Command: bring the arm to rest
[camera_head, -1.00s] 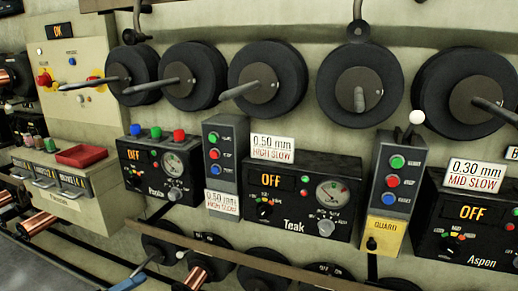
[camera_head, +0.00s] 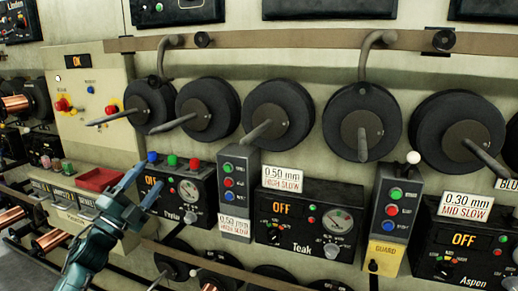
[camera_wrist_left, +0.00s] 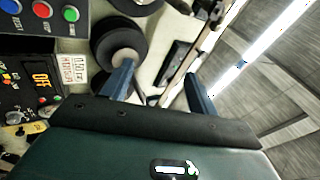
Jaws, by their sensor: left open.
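My left gripper (camera_head: 143,184) is raised at the lower left of the head view, with its blue-grey fingers pointing up and right. It appears in front of the left end of the Poplar control box (camera_head: 205,198); I cannot tell how far off. In the left wrist view the two fingers of the gripper (camera_wrist_left: 158,90) stand wide apart with nothing held between them. A dark spool (camera_wrist_left: 120,45) shows beyond the left finger. My right gripper is in neither view.
The Teak box (camera_head: 318,215) and Aspen box (camera_head: 470,240) read OFF. Button boxes (camera_head: 236,190) stand beside them. Dark spools with rods (camera_head: 278,115) stick out above. A red tray (camera_head: 97,179) lies at left. A brown rail (camera_head: 290,40) crosses the top.

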